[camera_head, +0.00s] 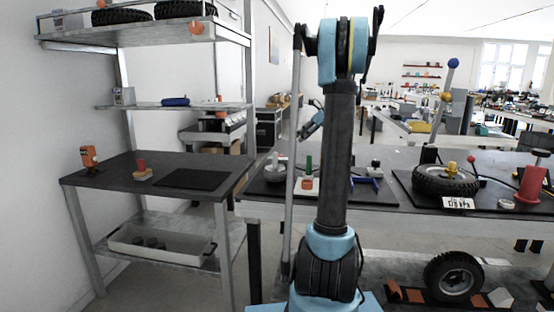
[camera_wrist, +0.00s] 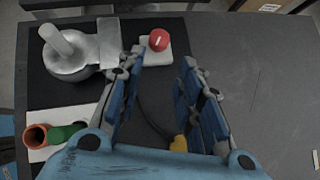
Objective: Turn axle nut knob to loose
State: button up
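In the wrist view, a round red knob (camera_wrist: 159,40) with a short white line on its top sits on a pale plate on a black mat. No label names it as the axle nut knob. My gripper (camera_wrist: 163,57) is open and empty, its two blue fingers on either side of the view below the knob, not touching it. In the head view, my gripper (camera_head: 312,122) hangs above the middle bench, partly behind my arm. A yellow knob (camera_head: 452,168) tops a black wheel (camera_head: 428,182) lying on the bench at right; I cannot tell which is the axle nut knob.
In the wrist view, a grey metal part with an upright handle (camera_wrist: 72,58) stands left of the red knob. A yellow piece (camera_wrist: 179,143) shows between the fingers. The bench at right (camera_wrist: 262,85) is bare.

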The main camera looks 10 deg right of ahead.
aim_at(281, 155)
jog(key=o, duration=0.5)
jog(key=x, duration=1.7)
jog(key=shift+a+f, duration=0.15)
jog(key=shift+f, duration=0.05)
jog(key=c, duration=1.1)
jog(key=shift+o, duration=0.3)
jog(key=shift+d, duration=0.35)
jog(key=shift+a+n, duration=0.25)
jog(key=shift+n, duration=0.05)
